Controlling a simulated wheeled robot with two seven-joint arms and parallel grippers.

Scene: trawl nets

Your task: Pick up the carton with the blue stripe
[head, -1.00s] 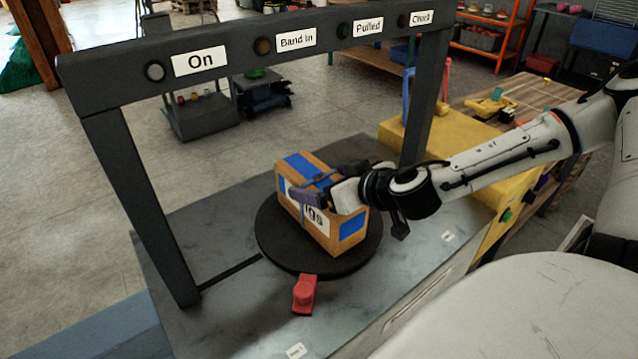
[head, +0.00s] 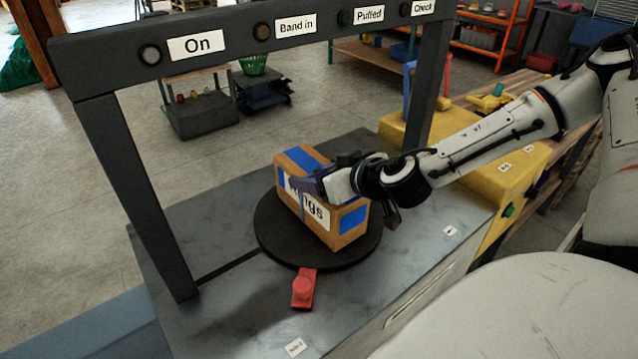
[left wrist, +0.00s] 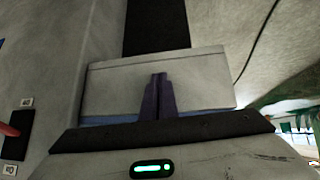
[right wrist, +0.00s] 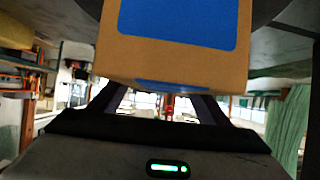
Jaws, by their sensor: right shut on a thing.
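The carton (head: 291,208) is brown cardboard with blue patches on its top and end and a white label ending in "ngs". It stands on a black round turntable (head: 268,245); I see no clear gap under it. My right gripper (head: 308,187) reaches over it from the right and is shut on its upper part, hiding part of the top and label. In the right wrist view the carton (right wrist: 180,65), with a blue patch, fills the space past the fingers. My left gripper (left wrist: 158,97) is shut and empty in the left wrist view, and out of the head view.
A dark frame (head: 230,45) with labelled lamps spans above the metal bench (head: 230,310). A yellow unit (head: 480,185) stands to the right. Bench space left of the turntable is clear.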

